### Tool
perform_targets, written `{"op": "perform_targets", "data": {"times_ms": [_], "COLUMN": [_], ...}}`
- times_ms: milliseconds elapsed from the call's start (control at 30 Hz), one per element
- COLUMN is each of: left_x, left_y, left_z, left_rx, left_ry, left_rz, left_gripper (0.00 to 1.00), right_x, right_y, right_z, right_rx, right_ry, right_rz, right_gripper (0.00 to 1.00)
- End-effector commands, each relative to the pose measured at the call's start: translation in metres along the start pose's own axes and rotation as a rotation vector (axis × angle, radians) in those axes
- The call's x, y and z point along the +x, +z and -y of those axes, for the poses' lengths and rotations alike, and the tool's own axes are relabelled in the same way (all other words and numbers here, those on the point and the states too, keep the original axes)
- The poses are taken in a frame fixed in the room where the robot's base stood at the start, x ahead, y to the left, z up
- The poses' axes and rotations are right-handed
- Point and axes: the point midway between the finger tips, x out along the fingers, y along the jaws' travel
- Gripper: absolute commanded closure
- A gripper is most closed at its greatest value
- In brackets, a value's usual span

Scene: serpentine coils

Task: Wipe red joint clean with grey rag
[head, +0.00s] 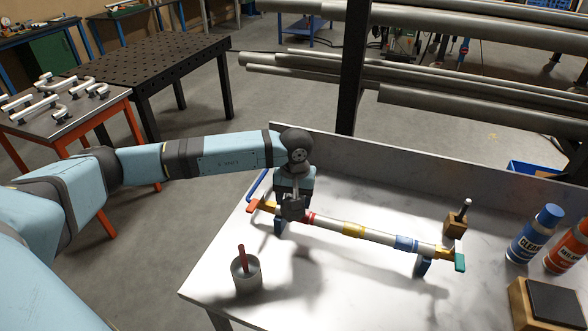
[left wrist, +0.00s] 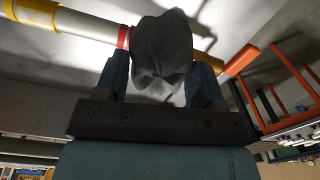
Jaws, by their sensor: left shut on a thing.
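The pipe (head: 380,236) lies across supports on the workbench, with red, yellow and blue bands. The red joint (head: 308,217) is near its left end and also shows in the left wrist view (left wrist: 123,37). My left gripper (head: 293,195) points down over the pipe just left of the red joint. It is shut on the grey rag (left wrist: 163,48), bunched between the two fingers. The rag lies against the pipe beside the red joint and covers part of it in the left wrist view. My right gripper is not in view.
A cup (head: 247,276) with a red-handled tool stands at the front left of the bench. A brush on a wooden block (head: 456,222), a blue spray can (head: 535,235) and an orange can (head: 570,247) stand to the right. The front middle is clear.

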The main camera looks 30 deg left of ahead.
Motion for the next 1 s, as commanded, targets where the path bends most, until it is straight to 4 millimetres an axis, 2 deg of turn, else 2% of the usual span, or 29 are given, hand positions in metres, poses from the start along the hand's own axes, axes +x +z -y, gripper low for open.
{"op": "perform_targets", "data": {"times_ms": [33, 100, 267, 367, 700, 1000], "left_x": [-0.016, -0.032, -0.050, -0.047, -0.008, -0.003], "left_y": [-0.015, -0.028, -0.042, -0.043, -0.043, -0.043], "left_z": [0.005, 0.010, 0.017, 0.017, 0.016, 0.016], "left_rx": [-0.046, -0.096, -0.155, -0.162, -0.161, -0.160], "left_ry": [0.005, 0.013, 0.023, 0.024, 0.024, 0.024], "left_rz": [-0.002, 0.002, 0.009, 0.012, 0.012, 0.010], "left_gripper": [0.57, 0.57, 0.57, 0.57, 0.57, 0.57], "right_x": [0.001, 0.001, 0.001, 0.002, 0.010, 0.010], "right_y": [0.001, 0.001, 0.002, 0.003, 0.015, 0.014], "right_z": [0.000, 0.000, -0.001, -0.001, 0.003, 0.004], "right_rx": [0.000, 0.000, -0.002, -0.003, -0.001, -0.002], "right_ry": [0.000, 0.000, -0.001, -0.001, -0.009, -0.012], "right_rz": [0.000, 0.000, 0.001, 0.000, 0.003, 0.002], "right_gripper": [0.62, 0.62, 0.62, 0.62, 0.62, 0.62]}}
